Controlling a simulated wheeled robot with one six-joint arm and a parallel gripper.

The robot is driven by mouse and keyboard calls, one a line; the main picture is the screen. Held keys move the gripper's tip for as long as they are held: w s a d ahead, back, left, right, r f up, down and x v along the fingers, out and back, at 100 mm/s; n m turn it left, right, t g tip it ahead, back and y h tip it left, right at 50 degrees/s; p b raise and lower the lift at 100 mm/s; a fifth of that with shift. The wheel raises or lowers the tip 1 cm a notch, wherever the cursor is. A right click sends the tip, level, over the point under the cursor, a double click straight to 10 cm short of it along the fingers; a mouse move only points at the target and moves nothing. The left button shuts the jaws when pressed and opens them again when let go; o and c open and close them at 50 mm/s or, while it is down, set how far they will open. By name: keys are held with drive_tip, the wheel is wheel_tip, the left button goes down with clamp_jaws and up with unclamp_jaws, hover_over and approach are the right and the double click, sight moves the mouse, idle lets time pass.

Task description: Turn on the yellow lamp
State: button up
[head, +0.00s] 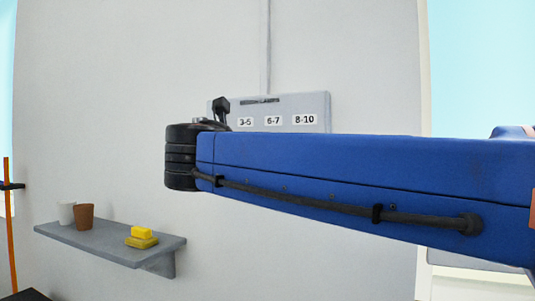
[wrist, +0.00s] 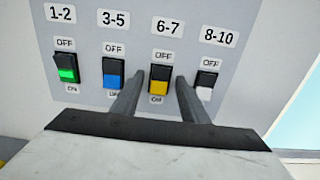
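The switch panel (wrist: 135,40) fills the wrist view. It carries a row of black rocker switches with coloured lower parts: green (wrist: 67,72), blue (wrist: 112,75), yellow (wrist: 159,82) and white (wrist: 206,86). The yellow switch is under the label 6-7, with OFF above and ON below. My gripper (wrist: 159,80) is open, one finger to each side of the yellow switch, holding nothing. I cannot tell whether the fingers touch the panel. In the head view my blue arm hides the panel's lower part (head: 285,104) and the switches. No lamp shows.
A grey shelf (head: 100,247) on the wall at lower left holds a white cup (head: 66,213), a brown cup (head: 84,217) and yellow blocks (head: 141,237). A conduit (head: 266,50) runs up the wall above the panel. The wall around is bare.

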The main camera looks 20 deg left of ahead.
clamp_jaws()
drive_tip(key=shift+f+t+h, duration=0.15)
drive_tip(key=shift+f+t, duration=0.1)
drive_tip(key=shift+t, duration=0.55)
drive_tip(key=shift+f+t+h, duration=0.15)
drive_tip(key=shift+f+t, duration=0.1)
drive_tip(key=shift+t, duration=0.55)
drive_tip(key=shift+o, duration=0.6)
unclamp_jaws()
drive_tip(key=v, duration=1.7)
drive_tip(key=shift+s+f, duration=0.15)
